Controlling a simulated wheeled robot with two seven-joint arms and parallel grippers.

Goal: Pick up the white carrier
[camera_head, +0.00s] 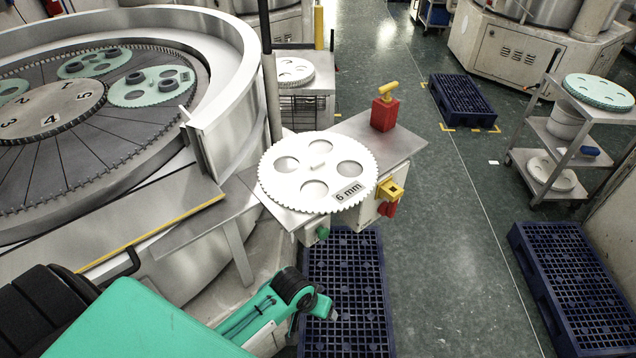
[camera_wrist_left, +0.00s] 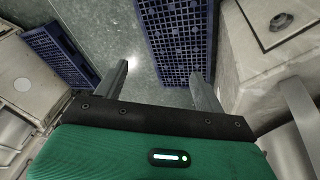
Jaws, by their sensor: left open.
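The white carrier (camera_head: 331,169) is a flat toothed disc with several round holes and a "6 mm" label. It lies flat on a grey metal table (camera_head: 375,130) in the middle of the head view and overhangs the table's near edge. My left gripper (camera_wrist_left: 158,70) is open and empty in the left wrist view, with its two fingers apart above floor and a blue pallet. The carrier does not show in that view. In the head view my left arm is low, in front of the table, and its fingers cannot be made out. My right gripper is not in view.
A red box with a yellow handle (camera_head: 385,110) stands on the table behind the carrier. A yellow-and-red switch (camera_head: 391,191) is on its side. The lapping machine (camera_head: 225,100) is at left. Blue pallets (camera_head: 345,265) lie on the floor; a cart (camera_head: 545,130) stands right.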

